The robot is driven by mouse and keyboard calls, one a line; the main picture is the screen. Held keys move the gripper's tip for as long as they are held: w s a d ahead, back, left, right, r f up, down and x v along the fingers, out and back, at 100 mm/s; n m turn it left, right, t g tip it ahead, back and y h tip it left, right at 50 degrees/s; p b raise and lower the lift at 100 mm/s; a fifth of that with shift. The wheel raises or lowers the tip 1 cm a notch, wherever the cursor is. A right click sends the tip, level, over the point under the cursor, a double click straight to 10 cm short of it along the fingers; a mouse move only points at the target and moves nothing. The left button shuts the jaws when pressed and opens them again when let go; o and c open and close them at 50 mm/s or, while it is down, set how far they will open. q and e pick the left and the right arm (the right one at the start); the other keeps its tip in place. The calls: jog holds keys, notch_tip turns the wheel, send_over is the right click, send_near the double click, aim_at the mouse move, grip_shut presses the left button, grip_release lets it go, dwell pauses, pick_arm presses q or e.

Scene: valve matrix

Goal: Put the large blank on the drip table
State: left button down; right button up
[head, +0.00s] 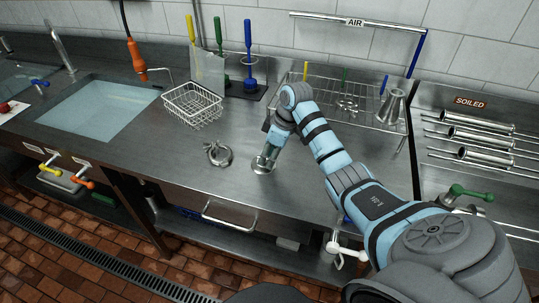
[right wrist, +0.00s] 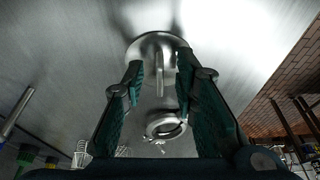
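The large blank (head: 262,165), a round steel disc with an upright fin-like handle, lies flat on the steel counter. It also shows in the right wrist view (right wrist: 144,44). My right gripper (head: 272,150) points down over it. In the right wrist view my right gripper (right wrist: 160,68) has its fingers on either side of the handle, with gaps between, open and not closed on it. A wire rack (head: 325,92) stands under the AIR rail at the back right; it may be the drip table. My left gripper is not in view.
A ring clamp (head: 218,154) lies just left of the blank. A wire basket (head: 192,105), upright brushes (head: 248,60) and a sink (head: 98,108) are further left.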

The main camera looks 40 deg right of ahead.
jog(key=shift+r, duration=0.2)
jog(key=p+v, duration=0.3)
jog(key=v, duration=0.9)
jog(key=shift+w+f, duration=0.1)
